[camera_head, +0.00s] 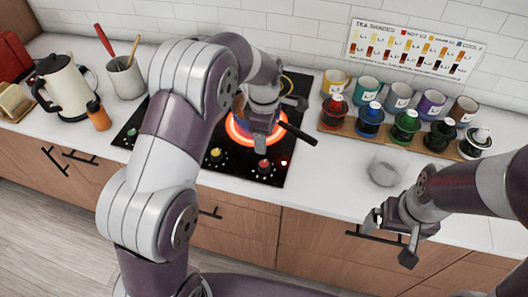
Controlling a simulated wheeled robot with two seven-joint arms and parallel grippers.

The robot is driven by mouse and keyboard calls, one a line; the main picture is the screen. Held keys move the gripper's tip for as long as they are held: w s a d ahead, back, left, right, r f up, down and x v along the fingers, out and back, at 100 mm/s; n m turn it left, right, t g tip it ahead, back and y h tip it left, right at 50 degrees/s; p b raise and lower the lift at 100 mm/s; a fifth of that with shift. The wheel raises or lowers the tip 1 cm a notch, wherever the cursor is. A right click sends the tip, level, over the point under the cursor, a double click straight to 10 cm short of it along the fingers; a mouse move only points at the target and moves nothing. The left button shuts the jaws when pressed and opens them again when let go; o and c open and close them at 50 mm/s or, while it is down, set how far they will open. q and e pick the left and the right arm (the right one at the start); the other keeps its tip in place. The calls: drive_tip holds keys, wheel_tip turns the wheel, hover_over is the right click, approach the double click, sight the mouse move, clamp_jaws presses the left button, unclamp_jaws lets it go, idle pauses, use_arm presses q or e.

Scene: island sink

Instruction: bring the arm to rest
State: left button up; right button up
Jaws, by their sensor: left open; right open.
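My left gripper (279,124) hangs over the black cooktop (228,168), in front of the glowing orange burner ring (232,129). Its jaws are open and I see nothing held between them. A dark bar (298,133) shows beside its fingers; I cannot tell what it belongs to. My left arm rises from the bottom, bends high and reaches down to the burner, hiding part of the cooktop. My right gripper (392,238) is open and empty at the counter's front edge, before the drawer fronts. My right arm comes in from the right.
A clear glass bowl (383,173) stands behind my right gripper.

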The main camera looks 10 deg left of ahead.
use_arm(q)
drive_tip(key=shift+r, duration=0.7)
drive_tip(key=s+a+m, duration=0.2)
drive_tip(key=s+m, duration=0.7)
drive_tip(key=s+a+m+t, duration=0.1)
drive_tip(key=s+a+m, duration=0.1)
drive_tip(key=s+m, duration=0.7)
drive_tip(key=shift+s+a, duration=0.2)
drive_tip(key=shift+s, duration=0.5)
drive_tip(key=shift+s, duration=0.1)
